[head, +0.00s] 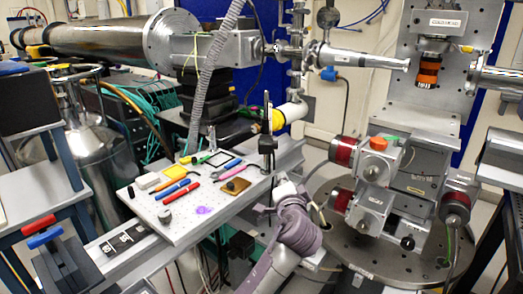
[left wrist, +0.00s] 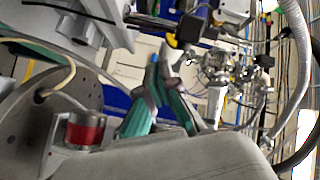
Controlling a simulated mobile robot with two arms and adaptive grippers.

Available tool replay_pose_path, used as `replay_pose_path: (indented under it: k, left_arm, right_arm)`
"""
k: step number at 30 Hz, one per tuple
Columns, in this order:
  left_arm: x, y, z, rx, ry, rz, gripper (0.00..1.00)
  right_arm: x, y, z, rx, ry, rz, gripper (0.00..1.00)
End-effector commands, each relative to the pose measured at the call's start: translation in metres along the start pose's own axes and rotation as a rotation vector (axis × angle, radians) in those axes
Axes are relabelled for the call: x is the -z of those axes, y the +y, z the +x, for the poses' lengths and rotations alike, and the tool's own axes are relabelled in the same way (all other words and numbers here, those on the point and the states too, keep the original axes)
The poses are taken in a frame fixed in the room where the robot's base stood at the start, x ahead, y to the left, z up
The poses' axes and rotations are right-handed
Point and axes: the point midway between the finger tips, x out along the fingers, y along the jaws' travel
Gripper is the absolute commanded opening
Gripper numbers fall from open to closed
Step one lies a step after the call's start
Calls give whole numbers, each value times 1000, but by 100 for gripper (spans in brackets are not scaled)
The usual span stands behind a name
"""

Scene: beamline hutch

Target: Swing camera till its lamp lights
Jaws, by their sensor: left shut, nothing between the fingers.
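A black cylinder with an orange ring (head: 429,72), which looks like the camera, hangs lens-down on a grey upright plate (head: 410,35) under a white label. The label is too small to read surely. I cannot make out a lit lamp on it. My left gripper (head: 285,190) is raised in the lower middle of the head view, left of the round stage and well apart from that cylinder. In the left wrist view its fingers (left wrist: 166,75) are together, with nothing between them. My right gripper is not in view.
A round metal base (head: 365,255) carries stages with red-ringed motors (head: 348,150). A perforated board (head: 150,215) with pens and small parts lies left of my left arm. A slim black post (head: 267,125) rises close behind the gripper. Steel beam pipes (head: 365,60) cross the back.

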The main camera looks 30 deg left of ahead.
Motion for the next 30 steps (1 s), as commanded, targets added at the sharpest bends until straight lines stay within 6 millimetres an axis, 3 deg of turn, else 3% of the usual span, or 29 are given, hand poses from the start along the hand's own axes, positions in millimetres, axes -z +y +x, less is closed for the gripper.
replay_pose_path:
  k: [1, 5, 10, 18, 24, 30]
  left_arm:
    - [-6, -7, 5, -36, 13, -144, 0]
    - [-26, -8, 16, -131, 43, -592, 0]
    - [-55, -22, 23, -243, 42, -1199, 0]
    - [-97, -72, 21, -390, 6, -2123, 0]
    - [-115, -100, 17, -458, -7, -2511, 0]
    - [-116, -104, 25, -476, -8, -2596, 0]
  right_arm:
    - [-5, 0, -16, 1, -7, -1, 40]
    - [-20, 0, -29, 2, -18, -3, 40]
    - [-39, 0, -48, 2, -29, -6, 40]
    - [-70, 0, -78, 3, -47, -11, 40]
    - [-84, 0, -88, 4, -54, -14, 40]
    - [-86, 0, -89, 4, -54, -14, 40]
